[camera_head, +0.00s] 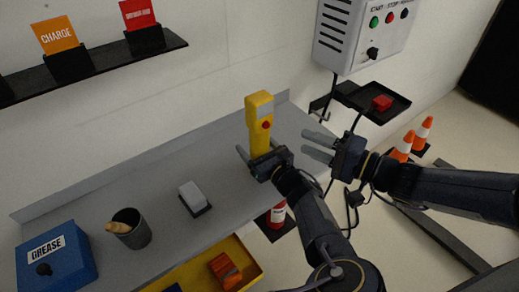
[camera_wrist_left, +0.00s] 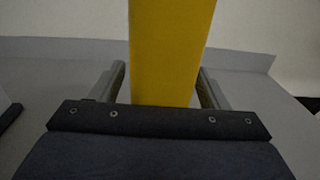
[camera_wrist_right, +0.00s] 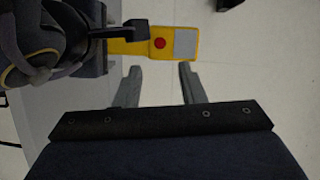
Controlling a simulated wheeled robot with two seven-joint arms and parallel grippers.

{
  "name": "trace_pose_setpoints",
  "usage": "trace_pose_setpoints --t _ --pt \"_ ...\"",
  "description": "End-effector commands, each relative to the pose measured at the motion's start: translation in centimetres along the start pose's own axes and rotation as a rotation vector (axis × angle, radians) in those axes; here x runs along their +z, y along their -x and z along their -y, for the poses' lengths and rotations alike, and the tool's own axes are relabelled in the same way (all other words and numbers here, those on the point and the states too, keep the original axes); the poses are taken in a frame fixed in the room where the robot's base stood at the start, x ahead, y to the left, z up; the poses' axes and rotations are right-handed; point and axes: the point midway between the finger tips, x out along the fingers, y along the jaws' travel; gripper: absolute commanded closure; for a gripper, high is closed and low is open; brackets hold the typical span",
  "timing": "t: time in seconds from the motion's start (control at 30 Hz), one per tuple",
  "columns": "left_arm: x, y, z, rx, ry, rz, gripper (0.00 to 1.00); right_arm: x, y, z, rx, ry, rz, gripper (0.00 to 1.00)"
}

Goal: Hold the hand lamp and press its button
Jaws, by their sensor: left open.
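The hand lamp (camera_head: 258,108) is yellow with a grey panel near its top and a red button (camera_head: 266,125) below that. It appears upright over the grey bench. My left gripper (camera_head: 262,155) is open around its lower part. In the left wrist view the lamp (camera_wrist_left: 168,55) rises between the two fingers, with narrow gaps visible. The lamp's lower end is hidden by my gripper. My right gripper (camera_head: 318,146) is open and empty, to the right of the lamp. In the right wrist view the button (camera_wrist_right: 160,43) shows beyond the fingertips.
The grey bench (camera_head: 160,195) carries a grey-white block (camera_head: 194,197), a dark cup (camera_head: 132,230) and a blue GREASE box (camera_head: 56,262). A yellow tray (camera_head: 242,256) sits at its front. A control box (camera_head: 362,35) and a black tray with a red item (camera_head: 382,103) are at the right.

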Motion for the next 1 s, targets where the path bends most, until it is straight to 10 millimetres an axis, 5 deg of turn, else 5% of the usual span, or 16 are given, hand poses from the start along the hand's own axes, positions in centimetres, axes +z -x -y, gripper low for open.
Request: trace_pose_setpoints --t 0.17,0.63,0.9,1.0 --pt "-0.01 0.02 0.01 0.000 0.000 0.000 0.32 0.00 0.00 0.00 0.000 0.000 0.000 0.64" --pt "-0.02 0.04 0.00 0.000 0.000 -0.001 0.93 0.00 0.00 0.00 0.000 0.000 0.000 0.64" --pt "-0.03 0.05 0.00 0.000 0.000 -0.001 0.93 0.00 0.00 0.00 0.000 0.000 0.000 0.99" --pt "-0.03 0.05 0.00 0.000 0.000 -0.001 0.93 0.00 0.00 0.00 0.000 0.000 0.000 1.00"
